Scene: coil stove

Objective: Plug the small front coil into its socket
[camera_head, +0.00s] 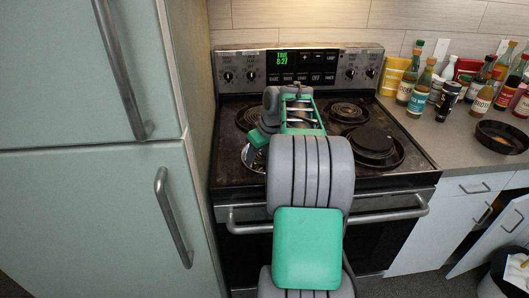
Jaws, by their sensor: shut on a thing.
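The stove top (226,172) is black, with burners at its corners. My gripper (254,147) is at the front left burner, low over its shiny drip bowl (252,167). It is shut on the small front coil, which shows only as a dark edge beside the fingers. My own arm covers most of this area, so the socket is hidden. I cannot tell whether the coil's prongs touch the socket.
A back left coil (248,118) and a back right coil (348,112) sit in their burners. A round dark pan or plate (372,146) covers the front right burner. Several bottles and a skillet (501,137) stand on the right counter. A fridge (90,205) stands close at left.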

